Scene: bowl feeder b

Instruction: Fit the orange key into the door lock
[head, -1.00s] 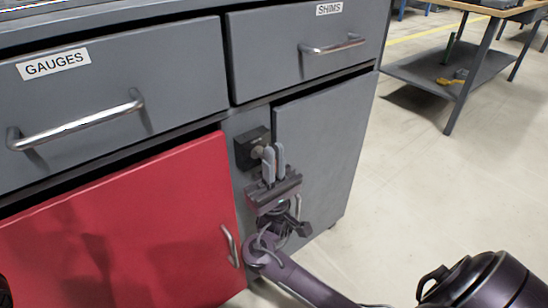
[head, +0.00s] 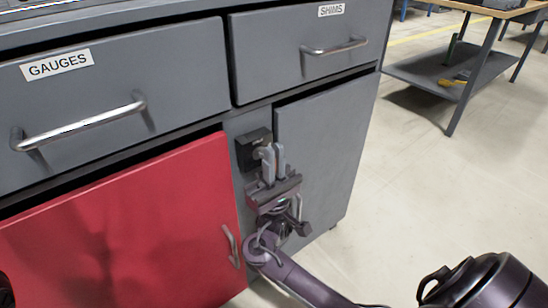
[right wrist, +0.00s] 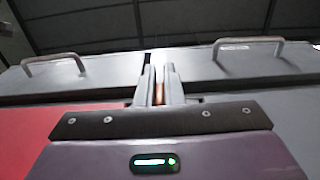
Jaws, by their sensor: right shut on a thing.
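The lock is a black box (head: 251,150) on the grey strip between the red door (head: 130,235) and the grey door (head: 330,145). My right gripper (head: 272,150) is upright in front of it, its fingertips at the lock's right side. In the right wrist view, the orange key (right wrist: 159,93) shows as a thin strip between the two grey fingers, which are shut on it. The fingers hide the key in the head view. I cannot tell whether its tip is inside the lock. My left gripper is not in view.
Two drawers, marked GAUGES (head: 100,85) and SHIMS (head: 350,30), sit above the doors with bar handles. The red door has a handle (head: 231,246) left of my right arm. A workbench (head: 470,75) stands at the back right. The floor between is clear.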

